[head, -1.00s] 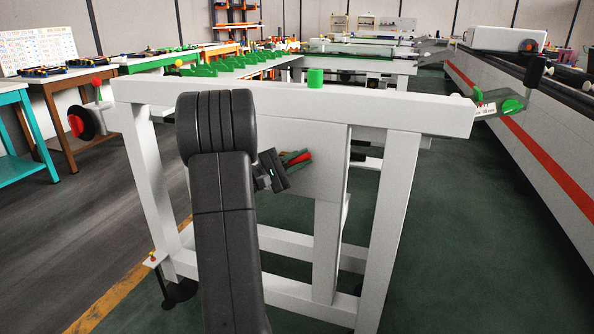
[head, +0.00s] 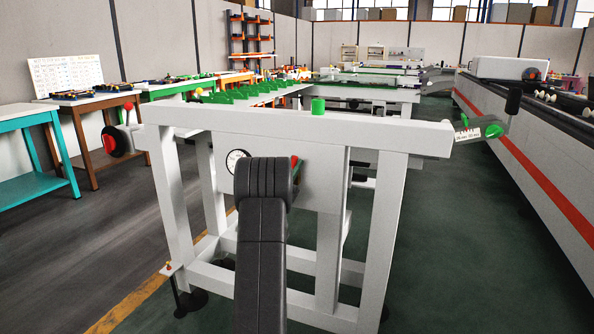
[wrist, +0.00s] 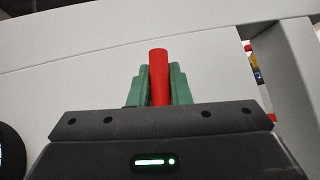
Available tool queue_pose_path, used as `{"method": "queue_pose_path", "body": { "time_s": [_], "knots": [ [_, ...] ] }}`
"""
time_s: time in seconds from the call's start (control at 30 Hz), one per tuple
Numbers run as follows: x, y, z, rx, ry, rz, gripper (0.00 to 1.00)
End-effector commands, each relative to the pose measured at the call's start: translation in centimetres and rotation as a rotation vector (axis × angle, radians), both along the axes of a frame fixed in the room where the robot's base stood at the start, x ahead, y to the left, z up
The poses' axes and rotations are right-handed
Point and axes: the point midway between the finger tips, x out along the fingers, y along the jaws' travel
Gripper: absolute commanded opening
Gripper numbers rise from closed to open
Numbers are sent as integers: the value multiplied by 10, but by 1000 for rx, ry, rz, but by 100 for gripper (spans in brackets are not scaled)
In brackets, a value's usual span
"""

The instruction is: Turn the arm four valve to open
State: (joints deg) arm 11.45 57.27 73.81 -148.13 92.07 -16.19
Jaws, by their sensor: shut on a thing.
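A red lever (wrist: 158,60), taken as the valve's handle, stands upright in front of the white panel (wrist: 95,75) in the wrist view. My gripper (wrist: 160,88) has its two green fingers closed on either side of the lever's lower part, with its upper end sticking out above them. In the head view my dark arm hides most of the gripper, and only a sliver of the red lever (head: 294,162) shows at the arm's right edge, in front of the rack's white panel. The valve body is hidden.
A round gauge (head: 237,160) sits on the panel left of my arm. A long white machine (head: 530,150) stands at the right. Dark floor between them is clear.

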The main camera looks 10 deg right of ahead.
Motion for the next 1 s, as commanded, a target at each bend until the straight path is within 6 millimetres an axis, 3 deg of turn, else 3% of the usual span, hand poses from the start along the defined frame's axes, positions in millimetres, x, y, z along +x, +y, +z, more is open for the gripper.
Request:
{"method": "queue_pose_path", "body": {
  "time_s": [0.8, 0.83, 0.9, 1.0],
  "knots": [
    [4, 5, 0, -94, 68, 1, 0],
    [4, 5, 0, -94, 68, 1, 23],
    [4, 5, 0, -94, 68, 1, 37],
    [4, 5, 0, -94, 67, 1, 39]
  ]
}}
